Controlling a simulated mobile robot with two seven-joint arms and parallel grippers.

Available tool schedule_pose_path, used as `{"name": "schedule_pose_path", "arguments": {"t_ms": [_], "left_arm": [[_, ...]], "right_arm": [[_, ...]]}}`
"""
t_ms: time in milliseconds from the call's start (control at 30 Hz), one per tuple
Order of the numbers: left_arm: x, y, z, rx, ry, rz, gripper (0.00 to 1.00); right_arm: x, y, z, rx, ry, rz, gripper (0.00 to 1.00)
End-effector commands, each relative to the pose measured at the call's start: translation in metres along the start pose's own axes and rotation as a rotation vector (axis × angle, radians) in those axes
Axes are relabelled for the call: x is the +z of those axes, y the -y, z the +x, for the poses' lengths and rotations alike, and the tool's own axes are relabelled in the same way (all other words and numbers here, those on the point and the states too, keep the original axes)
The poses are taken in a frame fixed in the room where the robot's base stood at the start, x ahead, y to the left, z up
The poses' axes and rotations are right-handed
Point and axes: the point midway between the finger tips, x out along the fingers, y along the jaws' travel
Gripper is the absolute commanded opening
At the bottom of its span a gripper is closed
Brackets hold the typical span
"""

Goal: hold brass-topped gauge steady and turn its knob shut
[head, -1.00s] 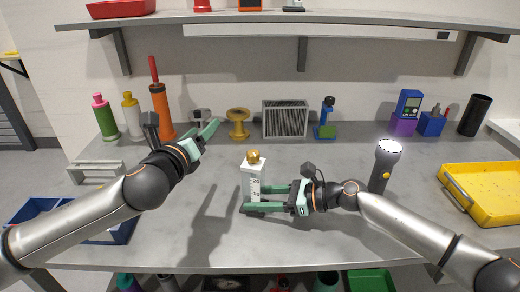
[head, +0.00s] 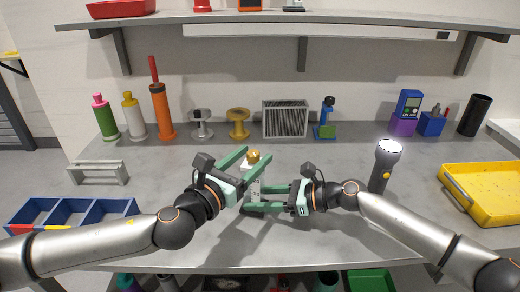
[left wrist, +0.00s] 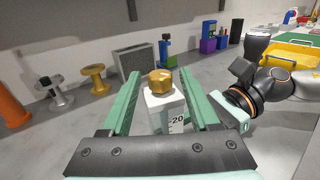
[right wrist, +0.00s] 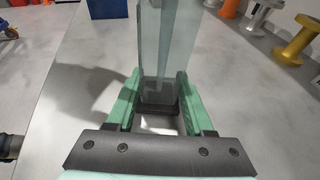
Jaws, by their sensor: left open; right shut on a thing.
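My right gripper (head: 258,197) is shut on the gauge's lower body, one finger on each side, as the right wrist view (right wrist: 157,95) also shows. My left gripper (head: 243,172) is open at the top of the gauge, its fingers on either side of the knob with gaps. The left fingers partly hide the gauge in the head view.
A yellow tray (head: 482,190) lies far right, a blue bin (head: 75,212) left. Spools (head: 238,123), bottles and a grey vent box (head: 285,119) line the back. The bench's middle is clear behind the gauge.

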Motion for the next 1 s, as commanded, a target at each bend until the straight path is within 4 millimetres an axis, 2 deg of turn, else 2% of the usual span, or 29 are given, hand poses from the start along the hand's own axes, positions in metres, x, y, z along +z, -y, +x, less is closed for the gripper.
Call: {"name": "schedule_pose_path", "arguments": {"t_ms": [100, 300, 667, 1000], "left_arm": [[0.001, 0.0, 0.018, 0.0, 0.001, 0.001, 0.62], [0.0, 0.001, 0.033, -0.001, 0.0, 0.001, 0.62], [0.0, 0.0, 0.036, 0.0, 0.0, 0.0, 0.62], [0.0, 0.0, 0.036, 0.0, 0.0, 0.0, 0.23]], "right_arm": [[-0.001, 0.0, 0.0, -0.001, -0.002, 0.001, 0.21], [-0.001, 0.0, 0.0, -0.001, -0.002, 0.001, 0.21], [-0.001, 0.0, 0.0, -0.001, -0.002, 0.001, 0.21], [-0.001, 0.0, 0.0, 0.0, -0.002, 0.001, 0.21]]}}
